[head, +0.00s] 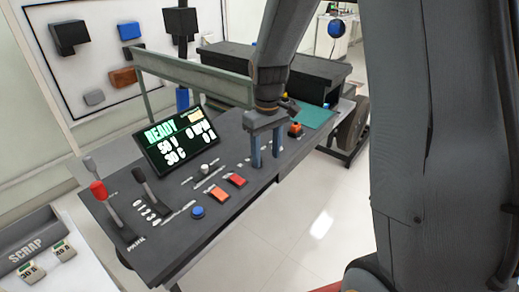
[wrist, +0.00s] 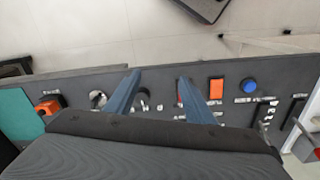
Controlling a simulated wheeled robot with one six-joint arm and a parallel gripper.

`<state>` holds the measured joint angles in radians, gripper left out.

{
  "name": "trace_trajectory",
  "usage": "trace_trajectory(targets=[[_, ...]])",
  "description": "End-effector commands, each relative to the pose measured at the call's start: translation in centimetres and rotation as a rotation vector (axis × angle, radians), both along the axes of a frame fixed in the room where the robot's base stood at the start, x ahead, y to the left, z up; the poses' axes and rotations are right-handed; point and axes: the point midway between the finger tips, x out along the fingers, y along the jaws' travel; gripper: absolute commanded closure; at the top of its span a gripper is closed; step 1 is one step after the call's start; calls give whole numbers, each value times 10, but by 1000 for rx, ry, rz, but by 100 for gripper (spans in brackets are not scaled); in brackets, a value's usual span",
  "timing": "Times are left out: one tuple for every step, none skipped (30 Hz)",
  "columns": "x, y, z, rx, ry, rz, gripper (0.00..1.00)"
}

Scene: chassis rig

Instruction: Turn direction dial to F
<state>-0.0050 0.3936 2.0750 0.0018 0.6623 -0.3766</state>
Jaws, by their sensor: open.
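My gripper (head: 265,160) points down over the far half of the dark console, its two blue fingers apart and empty. In the wrist view my gripper (wrist: 160,78) shows with both fingers spread. A small black round knob (wrist: 142,95) with light marks beside it appears between them, nearer the left finger. A round knob with a pale, silvery face (wrist: 98,99) lies just left of that finger. I cannot tell which knob is the direction dial, and no letter F is readable. In the head view my gripper and arm hide much of this area.
The console (head: 240,205) carries a READY screen (head: 175,138), a red-topped lever (head: 98,190), a blue button (head: 198,212) and orange-red switches (head: 236,180). An orange-topped button (head: 295,129) stands beyond my gripper. The floor (head: 300,235) at right is clear.

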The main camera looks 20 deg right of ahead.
Motion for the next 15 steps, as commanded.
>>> trace_trajectory(targets=[[19, 0, 4, 0, 5, 45, 51], [30, 0, 3, -1, 6, 72, 51], [43, 1, 3, -2, 7, 106, 51], [51, 1, 2, -2, 8, 129, 51], [59, 1, 2, -2, 9, 151, 51], [68, 1, 1, -2, 9, 176, 51], [73, 2, 0, -2, 11, 192, 51], [78, 2, -1, -2, 11, 206, 51], [83, 2, -1, -3, 11, 221, 51], [86, 3, -2, -3, 11, 230, 51], [88, 3, -3, -2, 12, 238, 51], [91, 3, -5, -2, 12, 244, 51], [92, 3, -6, -2, 12, 247, 51], [92, 3, -8, -2, 13, 249, 51], [92, 3, -12, -2, 14, 250, 51]])
